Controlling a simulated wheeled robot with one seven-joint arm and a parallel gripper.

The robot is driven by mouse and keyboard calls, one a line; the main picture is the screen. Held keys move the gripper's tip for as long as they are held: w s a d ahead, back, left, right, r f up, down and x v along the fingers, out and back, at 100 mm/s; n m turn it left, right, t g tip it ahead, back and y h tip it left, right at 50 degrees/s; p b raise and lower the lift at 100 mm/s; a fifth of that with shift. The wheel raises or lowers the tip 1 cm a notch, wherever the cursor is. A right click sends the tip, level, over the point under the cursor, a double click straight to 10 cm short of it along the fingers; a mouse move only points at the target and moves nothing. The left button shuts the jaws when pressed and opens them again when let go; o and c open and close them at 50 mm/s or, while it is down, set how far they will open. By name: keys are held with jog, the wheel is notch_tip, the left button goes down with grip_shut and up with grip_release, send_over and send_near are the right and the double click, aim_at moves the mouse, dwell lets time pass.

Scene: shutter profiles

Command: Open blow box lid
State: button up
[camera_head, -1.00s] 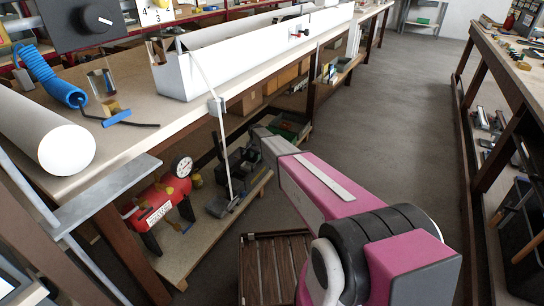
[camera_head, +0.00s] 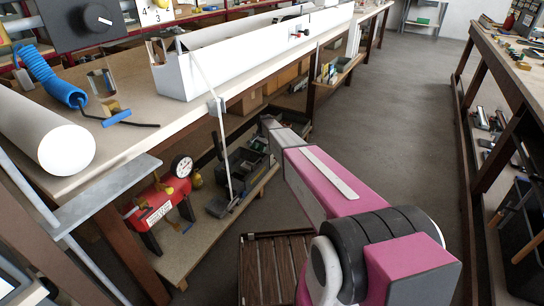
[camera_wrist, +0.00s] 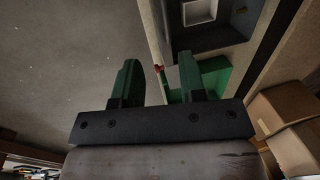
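No box is clearly marked as the blow box. A long white box (camera_head: 235,62) lies along the left bench, with a small red and black fitting on its side; I cannot make out its lid. My gripper (camera_wrist: 158,82) shows in the wrist view with its two green fingers apart and nothing held between them. Beyond the fingers is a green object (camera_wrist: 212,78) with a small red part (camera_wrist: 158,69), partly hidden by the right finger. A dark grey piece with a pale square recess (camera_wrist: 200,12) lies above it. In the head view my fingers cannot be made out.
A lower shelf (camera_head: 192,255) under the bench carries a red machine with a gauge (camera_head: 160,205) and dark bins (camera_head: 245,165). A slatted wooden pallet (camera_head: 275,265) lies on the floor. Cardboard boxes (camera_wrist: 290,125) are right of my gripper. The aisle floor (camera_head: 390,110) is clear.

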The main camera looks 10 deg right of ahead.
jog(key=s+d+r+n, duration=0.1)
jog(key=s+d+r, duration=0.1)
jog(key=s, duration=0.5)
jog(key=s+d+r+n, duration=0.1)
jog(key=s+d+r, duration=0.1)
jog(key=s, duration=0.4)
jog(key=shift+s+d+r+h, duration=0.15)
jog(key=shift+s+d+h, duration=0.2)
jog(key=shift+d, duration=0.25)
